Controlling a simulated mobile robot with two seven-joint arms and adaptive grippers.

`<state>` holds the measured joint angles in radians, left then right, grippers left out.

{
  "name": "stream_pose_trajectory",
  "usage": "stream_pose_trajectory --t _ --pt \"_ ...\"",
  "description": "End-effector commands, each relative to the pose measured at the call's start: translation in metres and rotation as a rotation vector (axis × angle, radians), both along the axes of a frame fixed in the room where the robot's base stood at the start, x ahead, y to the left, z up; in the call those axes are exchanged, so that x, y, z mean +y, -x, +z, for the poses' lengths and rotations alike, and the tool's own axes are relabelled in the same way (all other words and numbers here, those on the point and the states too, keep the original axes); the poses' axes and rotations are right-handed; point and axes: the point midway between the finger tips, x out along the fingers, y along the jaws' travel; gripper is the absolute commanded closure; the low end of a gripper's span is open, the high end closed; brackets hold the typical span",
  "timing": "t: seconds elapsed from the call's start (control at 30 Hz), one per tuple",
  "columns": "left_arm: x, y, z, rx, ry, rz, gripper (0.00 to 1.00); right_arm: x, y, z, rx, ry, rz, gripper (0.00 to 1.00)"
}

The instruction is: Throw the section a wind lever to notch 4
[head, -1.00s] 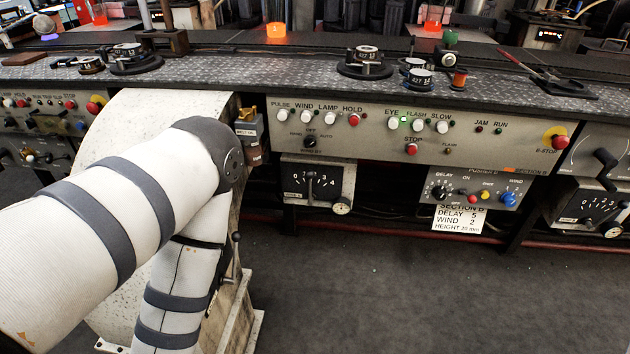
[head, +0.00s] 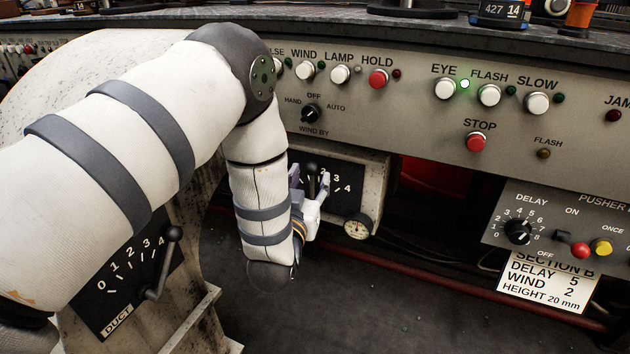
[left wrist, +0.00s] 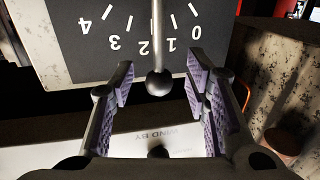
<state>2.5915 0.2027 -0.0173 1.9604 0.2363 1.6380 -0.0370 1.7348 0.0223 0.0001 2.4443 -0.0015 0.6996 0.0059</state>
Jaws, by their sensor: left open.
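My left gripper (head: 311,200) is at a black dial plate (head: 345,190) with a 0 to 4 scale, under the control panel. A lever with a dark ball knob (head: 312,168) stands near the middle of that scale. In the left wrist view, the dial is upside down, and the ball knob (left wrist: 158,82) lies between the two open purple-padded fingers of my left gripper (left wrist: 158,72), with a gap on each side. The lever's exact notch is hard to tell. No section A label is readable on this plate. My right gripper is out of view.
A second lever (head: 165,262) on a plate marked DUCT stands at the lower left. The control panel (head: 410,110) with buttons is above. A paper card (head: 548,282) reads Section B, delay 5, wind 2.

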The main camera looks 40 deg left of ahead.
Motion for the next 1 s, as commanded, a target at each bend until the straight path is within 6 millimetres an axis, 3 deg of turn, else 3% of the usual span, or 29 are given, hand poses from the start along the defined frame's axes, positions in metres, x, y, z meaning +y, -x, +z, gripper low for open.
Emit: stream_pose_trajectory --t 0.17,0.43,0.47,0.63,1.0 --pt "0.009 -0.02 -0.002 0.0 0.001 -0.001 0.57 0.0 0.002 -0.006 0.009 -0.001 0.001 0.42" --pt "0.01 -0.023 0.0 0.001 0.002 -0.001 0.57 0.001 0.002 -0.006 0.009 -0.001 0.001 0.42" --pt "0.01 -0.023 0.0 0.002 0.001 -0.001 0.59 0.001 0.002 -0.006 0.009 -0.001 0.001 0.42" --pt "0.01 -0.023 -0.001 0.003 0.001 -0.002 0.98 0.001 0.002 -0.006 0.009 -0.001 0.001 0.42" --pt "0.007 -0.023 0.0 0.01 -0.025 -0.003 1.0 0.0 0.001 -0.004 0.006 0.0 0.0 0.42"
